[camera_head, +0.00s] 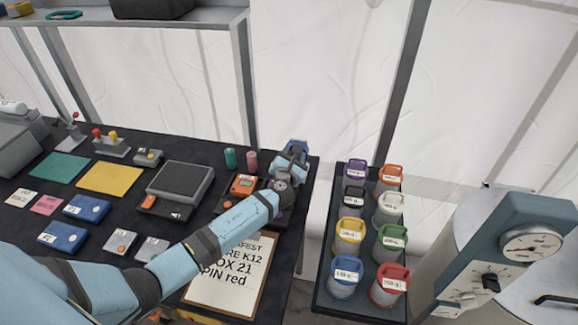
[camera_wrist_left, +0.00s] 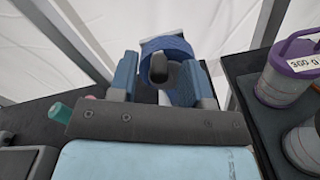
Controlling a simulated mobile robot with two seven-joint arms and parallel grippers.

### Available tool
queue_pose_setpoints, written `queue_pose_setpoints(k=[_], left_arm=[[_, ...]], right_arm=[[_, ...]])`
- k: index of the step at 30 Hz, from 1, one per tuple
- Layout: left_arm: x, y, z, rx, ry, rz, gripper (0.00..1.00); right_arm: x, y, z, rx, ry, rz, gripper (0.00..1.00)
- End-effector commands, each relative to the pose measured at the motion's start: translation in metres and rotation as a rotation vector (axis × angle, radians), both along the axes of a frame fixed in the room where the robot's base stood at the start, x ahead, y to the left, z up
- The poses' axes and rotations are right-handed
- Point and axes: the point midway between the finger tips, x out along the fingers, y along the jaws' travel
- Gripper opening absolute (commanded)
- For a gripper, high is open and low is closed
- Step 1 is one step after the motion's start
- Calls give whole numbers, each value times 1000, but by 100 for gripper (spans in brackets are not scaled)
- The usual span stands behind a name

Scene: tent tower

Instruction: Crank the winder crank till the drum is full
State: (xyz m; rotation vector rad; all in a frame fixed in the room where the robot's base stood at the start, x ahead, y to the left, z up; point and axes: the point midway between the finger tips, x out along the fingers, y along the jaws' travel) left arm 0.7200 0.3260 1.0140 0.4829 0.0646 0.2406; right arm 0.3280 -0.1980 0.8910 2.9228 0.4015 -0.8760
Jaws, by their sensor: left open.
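The winder shows at the table's far right corner, with a blue round drum (camera_head: 297,146) partly hidden behind my left gripper (camera_head: 290,162). In the left wrist view the blue drum (camera_wrist_left: 172,46) is a thick ring just past the fingers. A dark upright knob, which looks like the crank handle (camera_wrist_left: 158,69), stands between the two blue fingers of my left gripper (camera_wrist_left: 163,78). The gripper is open, with a finger on each side of the knob. I cannot tell whether either finger touches it. How full the drum is cannot be read. My right gripper is out of view.
An orange-and-dark device (camera_head: 243,185), green cylinder (camera_head: 230,158) and pink cylinder (camera_head: 252,161) stand left of the gripper. A clipboard (camera_head: 232,275) lies under my forearm. A tray (camera_head: 325,293) of lidded canisters stands right, across a gap. A gauge panel (camera_head: 530,243) is further right.

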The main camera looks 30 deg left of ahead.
Motion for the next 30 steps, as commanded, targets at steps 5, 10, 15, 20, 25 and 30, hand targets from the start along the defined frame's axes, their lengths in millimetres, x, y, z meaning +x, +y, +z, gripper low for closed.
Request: queue_pose_setpoints(k=[5,10,15,20,25,30], left_arm=[[-32,-9,-2,0,1,-3,44],[-71,-18,-2,0,1,-3,44],[-104,-26,-1,-1,1,0,44],[-121,-30,-1,1,2,0,44],[-127,-32,1,0,0,0,44],[-127,-32,1,0,0,0,44]], right_arm=[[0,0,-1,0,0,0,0],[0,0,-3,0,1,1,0],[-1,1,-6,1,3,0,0],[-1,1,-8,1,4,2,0],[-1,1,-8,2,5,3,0],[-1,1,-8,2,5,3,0]])
